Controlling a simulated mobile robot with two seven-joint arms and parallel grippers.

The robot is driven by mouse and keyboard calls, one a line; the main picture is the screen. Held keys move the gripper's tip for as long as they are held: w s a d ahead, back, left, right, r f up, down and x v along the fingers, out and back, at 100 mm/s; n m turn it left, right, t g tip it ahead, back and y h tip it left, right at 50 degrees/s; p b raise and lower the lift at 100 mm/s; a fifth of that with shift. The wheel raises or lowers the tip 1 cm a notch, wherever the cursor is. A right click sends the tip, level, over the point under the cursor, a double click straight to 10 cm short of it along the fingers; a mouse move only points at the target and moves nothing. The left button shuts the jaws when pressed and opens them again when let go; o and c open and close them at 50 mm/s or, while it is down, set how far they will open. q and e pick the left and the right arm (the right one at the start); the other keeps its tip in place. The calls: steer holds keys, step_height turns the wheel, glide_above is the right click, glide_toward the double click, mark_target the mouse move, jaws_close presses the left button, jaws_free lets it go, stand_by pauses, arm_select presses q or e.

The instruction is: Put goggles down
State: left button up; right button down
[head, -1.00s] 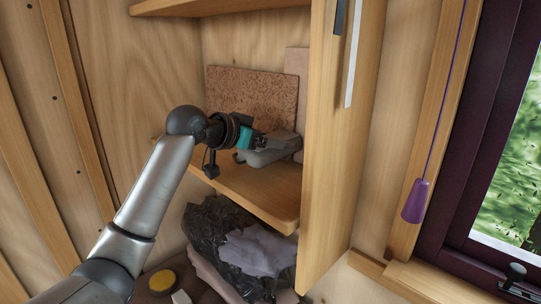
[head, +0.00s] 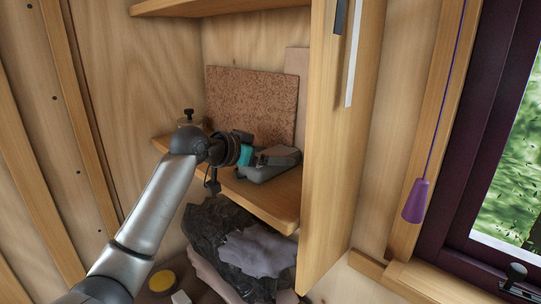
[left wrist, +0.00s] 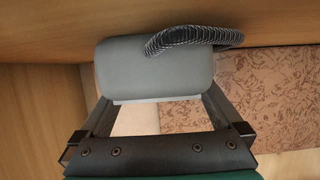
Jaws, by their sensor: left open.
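The grey goggles (head: 260,174) rest on the wooden cabinet shelf, near its right side. My left gripper (head: 264,157) is at the goggles, reaching in from the left. In the left wrist view the goggles (left wrist: 155,68) show as a smooth grey rounded body with a dark braided strap, just beyond the fingertips. The open fingers (left wrist: 158,105) stand apart on either side of the goggles' near edge. I cannot tell whether they touch it. My right gripper is not in view.
A brown textured board (head: 252,100) leans at the back of the shelf (head: 270,205). A small knobbed item (head: 188,118) stands at the shelf's left. A black bag (head: 215,232) lies below.

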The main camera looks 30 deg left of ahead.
arm_select(q)
steer(key=b+v, duration=0.1)
steer(key=v, duration=1.1)
